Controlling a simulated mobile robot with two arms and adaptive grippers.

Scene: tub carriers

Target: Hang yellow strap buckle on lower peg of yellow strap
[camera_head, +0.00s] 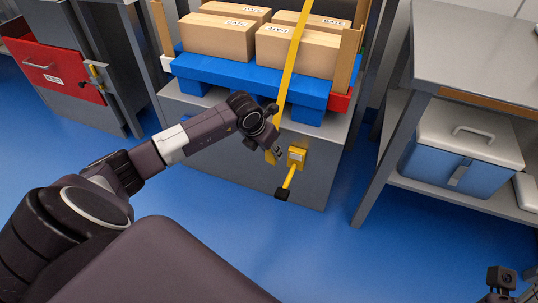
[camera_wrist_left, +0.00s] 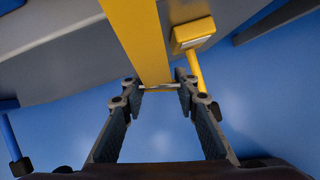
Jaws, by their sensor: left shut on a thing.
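The yellow strap (camera_head: 289,70) runs down over the boxes to my left gripper (camera_head: 275,150). In the left wrist view the strap (camera_wrist_left: 140,40) ends at a thin metal buckle bar (camera_wrist_left: 160,87). My left gripper's fingers (camera_wrist_left: 160,92) are shut on the two ends of this buckle. The lower yellow peg (camera_head: 289,177) has a black tip and juts from a yellow mount (camera_head: 297,155) on the grey base, just right of the gripper. In the left wrist view the peg (camera_wrist_left: 196,68) passes partly behind the right finger. The buckle is beside the peg, not around it.
Cardboard boxes (camera_head: 295,50) rest on a blue pallet (camera_head: 250,85) above the grey base (camera_head: 230,140). A grey table (camera_head: 480,50) with a blue tub (camera_head: 460,160) below stands right. Part of my right arm shows at the lower right. The blue floor in front is clear.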

